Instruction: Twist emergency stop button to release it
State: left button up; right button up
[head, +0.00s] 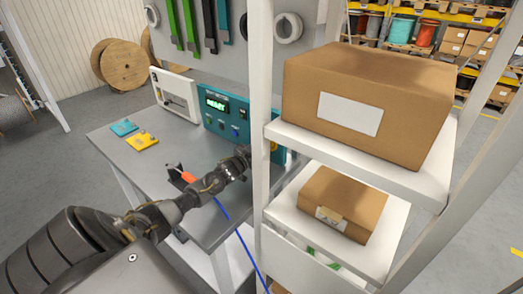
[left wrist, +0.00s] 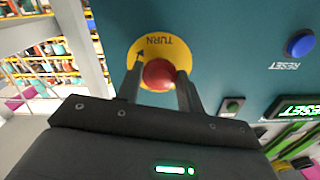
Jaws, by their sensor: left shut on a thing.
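The red emergency stop button (left wrist: 159,75) sits on a yellow disc (left wrist: 177,52) marked TURN with an arrow, on the teal panel (left wrist: 225,40); the lettering is upside down in the left wrist view. My left gripper (left wrist: 160,80) has one finger on each side of the button and is shut on it. In the head view my left arm reaches across the bench to the teal control box (head: 213,122). There the button and fingertips are hidden behind my wrist and the white rack post. My right gripper is not in view.
A blue RESET button (left wrist: 299,43) and a lit green display (left wrist: 300,110) are on the panel. The white rack (head: 259,100) with cardboard boxes (head: 410,95) stands close right of my arm. A blue cable (head: 238,235) hangs by the bench's front edge.

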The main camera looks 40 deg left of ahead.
pick_arm(q)
jog(key=shift+m+b, duration=0.4)
jog(key=shift+m, duration=0.9)
jog(key=o, duration=1)
jog(key=shift+s, duration=0.1)
jog(key=s+b, duration=0.2)
jog(key=s, duration=0.8)
jog(key=shift+s+b, duration=0.3)
jog(key=shift+b, duration=0.05)
